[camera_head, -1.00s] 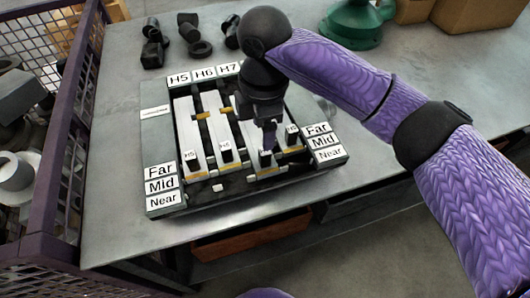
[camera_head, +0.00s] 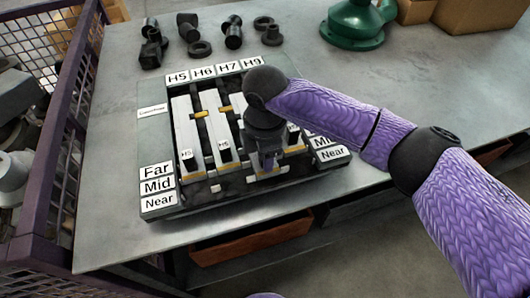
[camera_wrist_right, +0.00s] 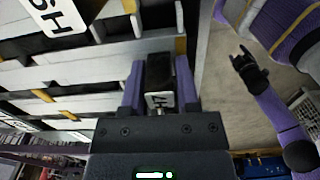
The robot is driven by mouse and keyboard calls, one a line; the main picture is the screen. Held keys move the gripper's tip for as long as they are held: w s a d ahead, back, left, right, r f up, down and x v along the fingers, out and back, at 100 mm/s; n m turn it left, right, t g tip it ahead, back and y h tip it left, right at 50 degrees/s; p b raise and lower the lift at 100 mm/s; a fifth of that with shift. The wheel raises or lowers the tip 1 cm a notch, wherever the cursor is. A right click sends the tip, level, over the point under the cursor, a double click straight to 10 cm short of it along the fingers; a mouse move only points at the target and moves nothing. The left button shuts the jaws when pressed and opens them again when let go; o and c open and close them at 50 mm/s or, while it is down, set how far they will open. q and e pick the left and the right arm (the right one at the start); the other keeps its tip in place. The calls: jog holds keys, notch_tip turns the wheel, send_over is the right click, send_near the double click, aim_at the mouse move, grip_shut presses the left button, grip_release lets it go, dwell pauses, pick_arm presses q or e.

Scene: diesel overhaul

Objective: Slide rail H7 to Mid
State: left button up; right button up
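The slide board (camera_head: 165,212) lies on the table with pale rails labelled H5, H6, H7 and H9. Rail H7 (camera_head: 237,115) is third from the left. Its black knob is hidden in the head view behind my right gripper (camera_head: 268,163), which points down at the near end of the rail. In the right wrist view, a black knob with a white label (camera_wrist_right: 160,100) is between the purple fingers of my right gripper (camera_wrist_right: 161,85). I cannot tell whether they press on it. My left gripper (camera_wrist_right: 243,58) is empty, its fingers apart, away from the board.
Far, Mid and Near labels (camera_head: 157,185) run down both sides of the board. The H5 knob (camera_head: 188,158) and H6 knob (camera_head: 224,150) stand to the left. Black parts (camera_head: 188,25) and a green housing (camera_head: 352,25) are behind. A purple mesh cage (camera_head: 65,130) is at left.

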grip_shut()
dwell(1.1)
